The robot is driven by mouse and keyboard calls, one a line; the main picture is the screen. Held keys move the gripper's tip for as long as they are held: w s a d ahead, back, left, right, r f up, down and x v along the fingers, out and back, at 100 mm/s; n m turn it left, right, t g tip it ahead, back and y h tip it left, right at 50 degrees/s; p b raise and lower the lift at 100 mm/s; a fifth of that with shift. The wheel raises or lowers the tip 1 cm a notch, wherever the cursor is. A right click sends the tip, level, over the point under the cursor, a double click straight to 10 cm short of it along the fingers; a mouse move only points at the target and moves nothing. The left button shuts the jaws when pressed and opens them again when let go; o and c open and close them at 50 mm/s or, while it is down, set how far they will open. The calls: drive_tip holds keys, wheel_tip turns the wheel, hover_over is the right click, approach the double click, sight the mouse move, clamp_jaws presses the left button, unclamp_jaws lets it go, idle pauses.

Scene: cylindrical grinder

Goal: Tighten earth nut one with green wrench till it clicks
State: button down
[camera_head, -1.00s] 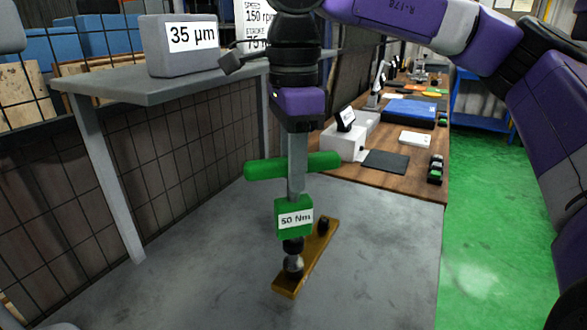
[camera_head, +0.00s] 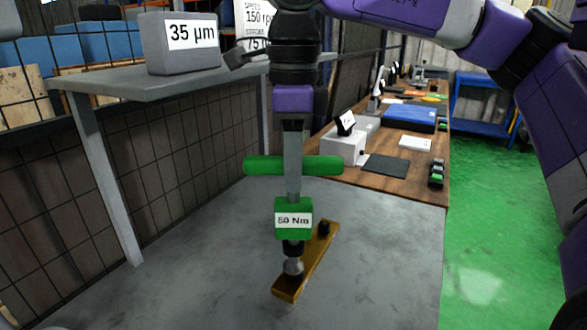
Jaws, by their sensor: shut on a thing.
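The green wrench (camera_head: 294,218) is a T-shape with a green crossbar and a green block labelled "50 Nm". It stands upright below my gripper (camera_head: 293,150), which is shut on it near the crossbar. Its black socket is over a round grey nut (camera_head: 292,267) at the near end of a brass-coloured bar (camera_head: 288,288). I cannot tell how fully the socket sits on the nut. A second dark nut or stud (camera_head: 323,229) stands at the bar's far end. The bar lies on the grey table (camera_head: 385,260). No label tells which nut is number one.
A grey shelf (camera_head: 110,80) on the left holds a block labelled "35 µm" (camera_head: 180,45). A wire mesh panel (camera_head: 190,150) runs along the left. A wooden bench (camera_head: 425,165) with a white device (camera_head: 343,145) and dark mat (camera_head: 385,166) stands behind. Green floor (camera_head: 490,220) lies right.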

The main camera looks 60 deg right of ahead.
drive_tip(key=shift+s+f+m, duration=0.15)
drive_tip(key=shift+m, duration=0.35)
drive_tip(key=shift+n, duration=0.4)
drive_tip(key=shift+r+p, duration=1.85)
drive_tip(key=shift+r, duration=0.9)
